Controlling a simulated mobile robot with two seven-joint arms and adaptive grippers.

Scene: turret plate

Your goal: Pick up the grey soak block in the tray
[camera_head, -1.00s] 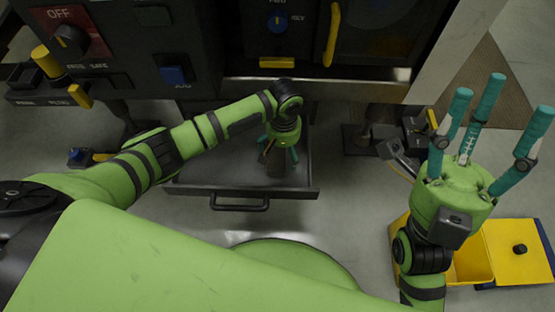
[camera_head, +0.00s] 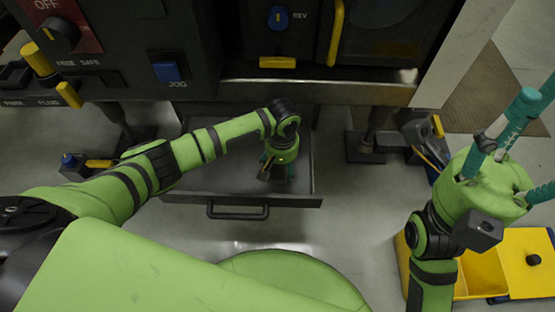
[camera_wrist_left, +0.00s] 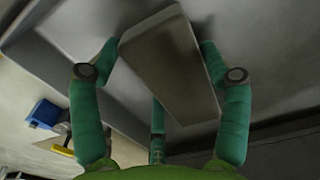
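The grey soak block (camera_wrist_left: 172,62) is a plain slab in the left wrist view, lying between the teal fingers of my left gripper (camera_wrist_left: 160,55). The fingertips lie against its two long sides, with a third finger at its lower end. In the head view my left gripper (camera_head: 277,170) reaches down into the open dark tray (camera_head: 215,180), its fingers drawn in on the block, which is mostly hidden by the hand. My right gripper (camera_head: 525,135) is raised at the right, empty, fingers spread, partly out of the picture.
The machine front with knobs and a blue jog button (camera_head: 170,70) stands behind the tray. A machine foot (camera_head: 367,145) stands right of the tray. Floor in front of the tray is clear.

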